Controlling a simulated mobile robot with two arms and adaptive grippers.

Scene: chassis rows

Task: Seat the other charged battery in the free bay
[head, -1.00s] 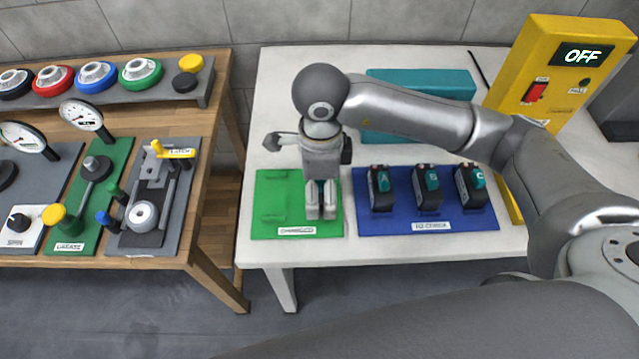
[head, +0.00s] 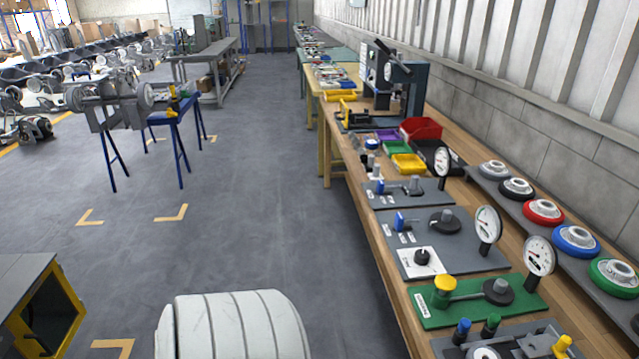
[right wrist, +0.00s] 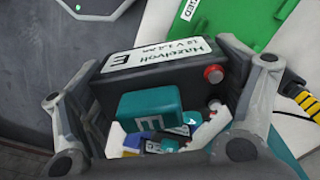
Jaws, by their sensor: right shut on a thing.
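My right gripper (right wrist: 170,68) shows in the right wrist view, with one finger at each side of a dark battery (right wrist: 118,88) and shut on it. The battery has a white label reading "Hazelvolt" and E, a teal block marked E, and a red round spot at its right. I cannot make out the free bay for sure in the head view. My left gripper is in no current view.
The workbench (head: 375,225) runs along the right of the head view, with gauges, fixtures and colored wheels (head: 543,210). A grey floor aisle (head: 250,180) is clear. Blue trestles (head: 180,125) carry a machine part (head: 110,103) at left. A yellow-black box (head: 50,315) stands lower left.

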